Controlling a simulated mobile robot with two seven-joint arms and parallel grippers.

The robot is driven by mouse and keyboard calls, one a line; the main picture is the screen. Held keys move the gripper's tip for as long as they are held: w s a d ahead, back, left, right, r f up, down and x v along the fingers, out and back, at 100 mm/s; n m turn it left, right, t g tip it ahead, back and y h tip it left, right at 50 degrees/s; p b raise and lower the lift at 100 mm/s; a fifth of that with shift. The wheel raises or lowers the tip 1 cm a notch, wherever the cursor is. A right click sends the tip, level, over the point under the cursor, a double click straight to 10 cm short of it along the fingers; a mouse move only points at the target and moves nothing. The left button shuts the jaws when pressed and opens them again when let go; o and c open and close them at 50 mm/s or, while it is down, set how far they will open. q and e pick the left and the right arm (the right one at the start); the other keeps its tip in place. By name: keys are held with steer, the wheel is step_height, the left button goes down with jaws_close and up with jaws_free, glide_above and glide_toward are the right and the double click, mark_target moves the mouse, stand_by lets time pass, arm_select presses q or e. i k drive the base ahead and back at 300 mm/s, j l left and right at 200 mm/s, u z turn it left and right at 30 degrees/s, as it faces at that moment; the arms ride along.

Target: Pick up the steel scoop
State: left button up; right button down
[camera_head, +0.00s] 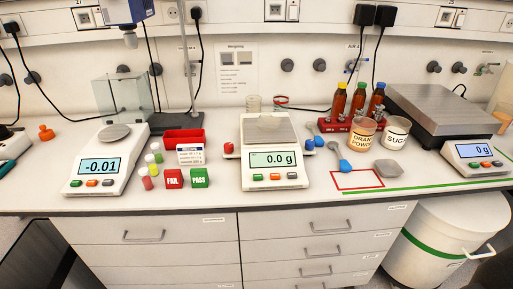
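Neither of my grippers is in view, and nothing is touching the scoops.
The middle scale (275,160) reads 0.0 g. Powder tubs (361,134) and a red bottle rack (350,128) stand behind the nearer scoop. A flat grey piece (390,168) lies right of it. A large scale (440,105) fills the right. The bench front is mostly clear.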

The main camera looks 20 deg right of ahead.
mark_target(345, 166)
steer(key=z, duration=1.6)
